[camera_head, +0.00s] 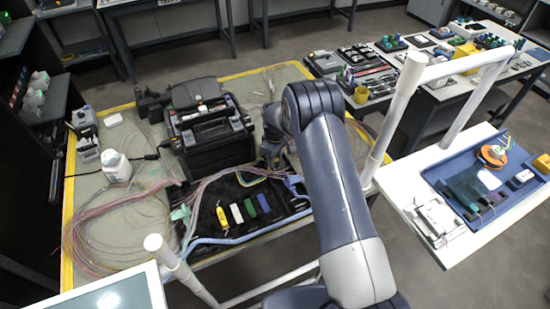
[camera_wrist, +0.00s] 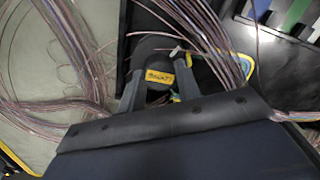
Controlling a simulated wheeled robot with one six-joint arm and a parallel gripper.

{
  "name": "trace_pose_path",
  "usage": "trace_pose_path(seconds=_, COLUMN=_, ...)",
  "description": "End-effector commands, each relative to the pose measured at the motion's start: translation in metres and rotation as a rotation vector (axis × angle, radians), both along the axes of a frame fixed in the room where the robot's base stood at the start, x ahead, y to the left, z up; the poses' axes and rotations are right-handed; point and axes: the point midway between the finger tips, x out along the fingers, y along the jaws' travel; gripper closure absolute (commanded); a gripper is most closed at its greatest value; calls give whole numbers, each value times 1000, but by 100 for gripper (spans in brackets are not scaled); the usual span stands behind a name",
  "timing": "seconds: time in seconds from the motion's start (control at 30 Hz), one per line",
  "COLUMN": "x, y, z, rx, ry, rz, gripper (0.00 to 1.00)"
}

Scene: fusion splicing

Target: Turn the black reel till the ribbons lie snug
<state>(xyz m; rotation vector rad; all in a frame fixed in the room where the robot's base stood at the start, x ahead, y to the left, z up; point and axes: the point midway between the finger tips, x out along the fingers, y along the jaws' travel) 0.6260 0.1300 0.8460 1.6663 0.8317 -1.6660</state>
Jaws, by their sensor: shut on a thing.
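My gripper (camera_wrist: 160,80) is shut on the black reel (camera_wrist: 153,46), a dark rounded piece with a yellow label between the two fingers in the wrist view. In the head view my gripper (camera_head: 272,152) is down at the table, right of the splicer, and my arm hides much of it; I cannot make out the reel there. Pinkish ribbons (camera_wrist: 205,35) run past the right finger, close to the reel. More ribbons (camera_wrist: 62,75) fan out on the left. In the head view ribbons (camera_head: 110,215) lie in loose loops at the table's left. How snug they lie at the reel is unclear.
A black splicing machine (camera_head: 210,130) stands at mid-table. A black tray (camera_head: 285,207) holds yellow, green, white and blue pieces in front. A white bottle (camera_head: 116,168) stands at left. A white side table (camera_head: 425,255) with a blue mat is at right.

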Motion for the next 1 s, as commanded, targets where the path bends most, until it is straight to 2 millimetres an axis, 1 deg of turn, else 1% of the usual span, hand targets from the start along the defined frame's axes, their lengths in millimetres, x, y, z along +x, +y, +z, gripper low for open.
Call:
trace_pose_path(seconds=0.17, x=0, y=0, z=-2, rx=0, ry=0, rz=-38, gripper=91)
trace_pose_path(seconds=0.37, x=0, y=0, z=-4, rx=1, ry=-1, rz=-149, gripper=91)
trace_pose_path(seconds=1.0, x=0, y=0, z=-3, rx=1, ry=-1, rz=-740, gripper=91)
